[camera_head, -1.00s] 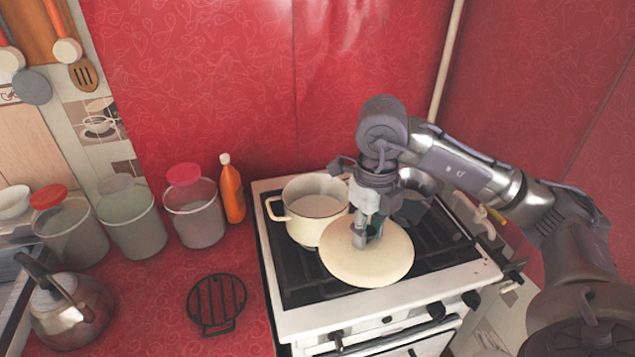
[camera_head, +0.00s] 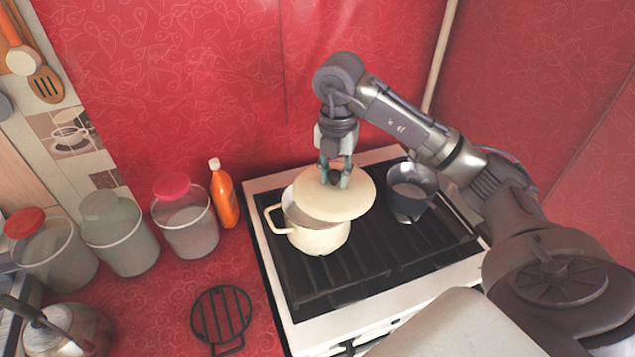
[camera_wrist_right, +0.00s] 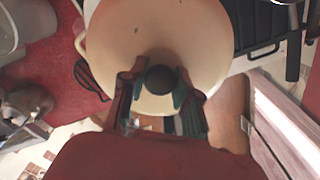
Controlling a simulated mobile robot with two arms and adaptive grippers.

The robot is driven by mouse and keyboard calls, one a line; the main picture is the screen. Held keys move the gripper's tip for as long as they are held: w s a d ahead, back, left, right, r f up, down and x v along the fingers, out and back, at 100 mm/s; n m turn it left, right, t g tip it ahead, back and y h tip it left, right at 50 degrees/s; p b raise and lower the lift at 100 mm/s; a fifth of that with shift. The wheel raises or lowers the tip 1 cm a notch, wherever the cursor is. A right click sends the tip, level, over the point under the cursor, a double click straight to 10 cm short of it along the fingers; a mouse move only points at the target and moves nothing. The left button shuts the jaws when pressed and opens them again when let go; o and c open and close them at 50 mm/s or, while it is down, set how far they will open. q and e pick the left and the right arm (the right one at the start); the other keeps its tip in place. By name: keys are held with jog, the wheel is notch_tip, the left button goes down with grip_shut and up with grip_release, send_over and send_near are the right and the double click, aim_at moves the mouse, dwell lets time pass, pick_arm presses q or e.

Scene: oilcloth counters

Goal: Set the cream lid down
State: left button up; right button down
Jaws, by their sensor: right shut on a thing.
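The cream lid (camera_head: 350,205) is in my right gripper (camera_head: 336,183), which is shut on its dark knob (camera_wrist_right: 161,79). The lid is over the right and back part of the cream pot (camera_head: 318,241), offset to the right of its mouth. Part of the pot's opening shows at the left. I cannot tell whether the lid touches the rim. In the right wrist view the lid (camera_wrist_right: 125,35) fills the upper middle, with both fingers on either side of the knob. My left gripper is not in view.
The pot stands on the black stove grate (camera_head: 380,262). A dark grey pot (camera_head: 410,192) stands right of the lid. A black trivet (camera_head: 222,316), an orange bottle (camera_head: 224,195), several jars and a kettle (camera_head: 65,330) are on the red counter at the left.

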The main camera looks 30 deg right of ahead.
aim_at(317, 172)
jog(key=w, duration=0.1)
jog(key=w+f, duration=0.1)
jog(key=w+f+p, duration=0.1)
jog(key=shift+w+a, duration=0.4)
jog(key=shift+w+f, duration=0.45)
jog(key=shift+w, duration=0.15)
notch_tip(317, 172, down, 3)
jog(key=shift+s+f+p, duration=0.1)
jog(key=shift+p, duration=0.9)
jog(key=shift+f, duration=0.55)
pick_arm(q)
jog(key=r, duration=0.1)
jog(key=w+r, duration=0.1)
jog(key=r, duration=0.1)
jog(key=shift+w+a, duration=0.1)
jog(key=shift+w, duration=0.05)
pick_arm(e)
jog(key=c, duration=0.8)
grip_release()
jog(key=shift+c, duration=0.2)
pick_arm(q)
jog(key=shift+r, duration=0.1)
